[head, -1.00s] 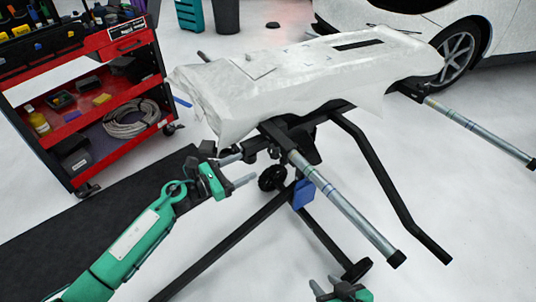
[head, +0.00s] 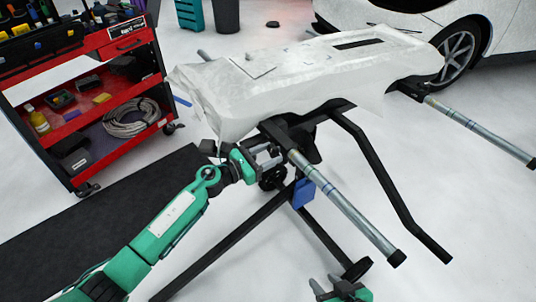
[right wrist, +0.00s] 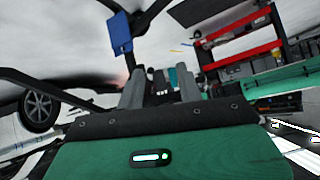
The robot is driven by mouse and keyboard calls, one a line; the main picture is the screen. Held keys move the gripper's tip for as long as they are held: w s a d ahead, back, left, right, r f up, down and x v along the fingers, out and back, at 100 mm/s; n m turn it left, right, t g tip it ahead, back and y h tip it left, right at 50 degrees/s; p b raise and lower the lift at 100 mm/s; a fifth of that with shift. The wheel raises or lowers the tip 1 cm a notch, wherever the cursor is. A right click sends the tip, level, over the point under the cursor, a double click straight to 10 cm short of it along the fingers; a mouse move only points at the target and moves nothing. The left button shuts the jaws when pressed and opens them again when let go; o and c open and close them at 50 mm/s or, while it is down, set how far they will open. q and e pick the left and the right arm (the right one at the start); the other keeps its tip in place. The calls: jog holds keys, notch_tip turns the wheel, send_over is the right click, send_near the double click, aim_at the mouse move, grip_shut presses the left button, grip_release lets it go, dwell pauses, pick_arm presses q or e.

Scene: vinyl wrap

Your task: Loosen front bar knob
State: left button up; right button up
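A black stand holds a white-wrapped panel (head: 300,75). Its front bar (head: 345,208) is a silver tube with a black end cap, running out of a black clamp block (head: 275,130) under the panel's near edge. My left gripper (head: 270,157) is beside that block, its fingers pointing right and apart. The knob cannot be made out; the fingers and block cover that spot, and contact cannot be told. My right gripper (head: 328,286) is low at the bottom edge, away from the bar. In the right wrist view its fingers (right wrist: 160,88) stand apart with nothing clearly between them.
A blue tag (head: 303,194) hangs under the front bar. Black stand legs (head: 240,240) and a bent black bar (head: 390,185) spread below. A second silver bar (head: 480,130) sticks out at right. A red tool cart (head: 90,100) stands left and a white car (head: 470,40) behind.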

pick_arm(q)
jog(key=c, duration=0.5)
